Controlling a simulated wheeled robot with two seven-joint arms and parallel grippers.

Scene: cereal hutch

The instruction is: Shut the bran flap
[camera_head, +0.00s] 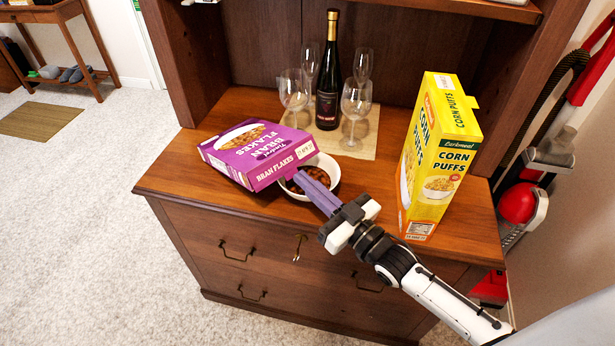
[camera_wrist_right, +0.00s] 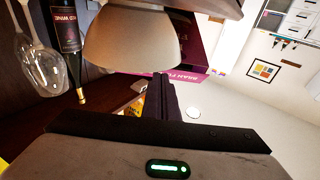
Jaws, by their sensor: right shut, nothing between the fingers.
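The purple bran flakes box (camera_head: 238,147) lies on its broad side on the hutch counter, its lettered narrow end facing front right. Part of it shows behind the bowl in the right wrist view (camera_wrist_right: 188,72). The flap cannot be told apart clearly near the fingers. My right gripper (camera_head: 303,178) is shut and empty, its fingers pointing at the front right corner of the box, over the bowl in the picture. Its closed fingers also show in the right wrist view (camera_wrist_right: 160,82). Contact with the box cannot be told. My left gripper is not in view.
A white bowl (camera_head: 333,167) with dark contents stands right of the box. A wine bottle (camera_head: 328,75) and several glasses stand on a mat (camera_head: 379,145) behind. A yellow corn puffs box (camera_head: 437,150) stands upright right. The counter's left front (camera_head: 185,178) is clear.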

